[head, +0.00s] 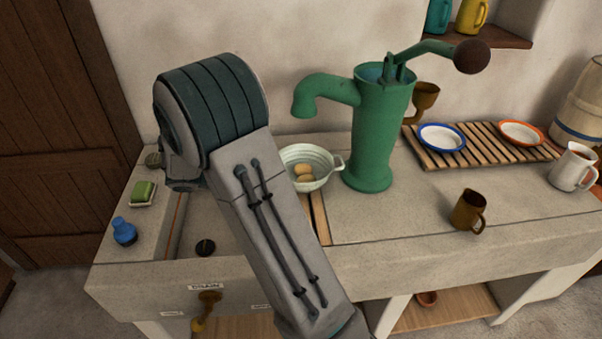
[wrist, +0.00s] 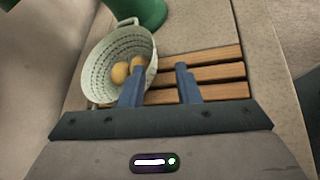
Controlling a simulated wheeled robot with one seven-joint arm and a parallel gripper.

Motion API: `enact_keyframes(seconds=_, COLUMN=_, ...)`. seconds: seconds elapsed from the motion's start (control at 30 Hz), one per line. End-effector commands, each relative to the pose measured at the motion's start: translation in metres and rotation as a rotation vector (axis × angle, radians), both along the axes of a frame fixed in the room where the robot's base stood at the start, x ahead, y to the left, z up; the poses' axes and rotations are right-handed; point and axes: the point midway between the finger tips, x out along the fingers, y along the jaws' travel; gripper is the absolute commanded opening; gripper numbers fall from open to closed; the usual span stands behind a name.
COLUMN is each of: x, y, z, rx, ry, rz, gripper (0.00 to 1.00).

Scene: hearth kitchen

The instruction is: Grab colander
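The colander (head: 325,167) is a pale green-white bowl with small holes and a side handle, holding a few yellow-brown potatoes (head: 304,173). In the head view it stands below the green pump's spout, its left side hidden behind my arm. In the wrist view the colander (wrist: 98,62) is at upper left. My gripper (wrist: 160,68) is open and empty there. Its left finger overlaps the colander's right side in the picture, and its right finger is over the wooden slats. I cannot tell whether a finger touches the rim. My fingers are hidden in the head view.
The green pump (head: 374,135) stands just right of the colander. Wooden slats (wrist: 218,72) lie beside and beneath it. A brown mug (head: 467,211), a plate rack (head: 470,156) and a white mug (head: 571,168) stand farther right. Green soap (head: 144,191) and a blue bottle (head: 124,231) are left.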

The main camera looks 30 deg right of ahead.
Motion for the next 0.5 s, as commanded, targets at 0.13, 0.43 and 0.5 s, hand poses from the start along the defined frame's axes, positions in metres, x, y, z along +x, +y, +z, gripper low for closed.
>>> enact_keyframes(seconds=0.13, x=0.015, y=-0.001, z=-0.006, rx=-0.065, ry=0.051, rz=0.050, gripper=0.29)
enact_keyframes(seconds=0.43, x=0.013, y=-0.043, z=-0.022, rx=-0.081, ry=0.063, rz=0.058, gripper=0.29)
enact_keyframes(seconds=0.5, x=0.011, y=-0.055, z=-0.027, rx=-0.080, ry=0.063, rz=0.059, gripper=0.29)
